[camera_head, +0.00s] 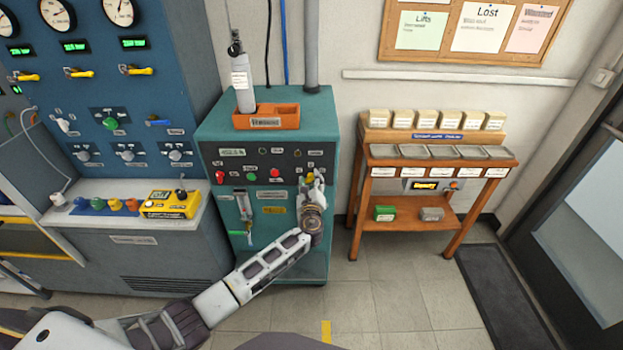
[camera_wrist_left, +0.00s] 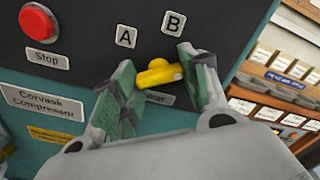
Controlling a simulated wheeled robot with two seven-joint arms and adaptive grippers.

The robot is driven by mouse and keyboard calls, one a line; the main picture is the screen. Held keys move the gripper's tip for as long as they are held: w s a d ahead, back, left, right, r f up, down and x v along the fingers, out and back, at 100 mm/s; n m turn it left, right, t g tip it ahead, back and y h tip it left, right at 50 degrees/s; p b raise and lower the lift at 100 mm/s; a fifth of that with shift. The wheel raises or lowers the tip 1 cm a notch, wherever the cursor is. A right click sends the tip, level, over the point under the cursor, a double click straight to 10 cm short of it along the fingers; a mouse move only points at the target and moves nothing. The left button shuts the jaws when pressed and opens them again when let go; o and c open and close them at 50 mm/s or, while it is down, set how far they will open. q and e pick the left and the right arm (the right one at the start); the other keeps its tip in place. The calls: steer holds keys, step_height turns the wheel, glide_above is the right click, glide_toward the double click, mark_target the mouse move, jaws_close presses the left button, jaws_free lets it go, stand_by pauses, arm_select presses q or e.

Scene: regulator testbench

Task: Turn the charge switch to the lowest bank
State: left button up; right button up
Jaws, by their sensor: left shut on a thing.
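The charge switch is a yellow knob (camera_wrist_left: 158,73) on the dark panel of the teal compressor (camera_head: 216,215). Labels A (camera_wrist_left: 125,37) and B (camera_wrist_left: 173,23) sit above it, and a label partly hidden below it ends in "rge". My left gripper (camera_head: 314,183) is at the right side of the compressor panel. In the left wrist view its green-padded fingers (camera_wrist_left: 160,85) are on either side of the knob, shut on it. I cannot tell which letter the knob points to. In the head view the gripper mostly hides the knob. My right gripper is not in view.
A red stop button (camera_wrist_left: 38,24) lies left of the switch. An orange tray (camera_head: 267,122) with a grey bottle (camera_head: 243,92) stands on the compressor. A blue gauge console (camera_head: 150,105) is on the left, a wooden rack (camera_head: 437,141) on the right. The floor between is clear.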

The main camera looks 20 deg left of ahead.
arm_select(q)
steer(key=shift+f+m, duration=0.1)
steer(key=shift+m, duration=0.3)
steer(key=o, duration=1)
steer(key=shift+o, duration=0.2)
steer(key=v, duration=1.2)
stand_by(0.5)
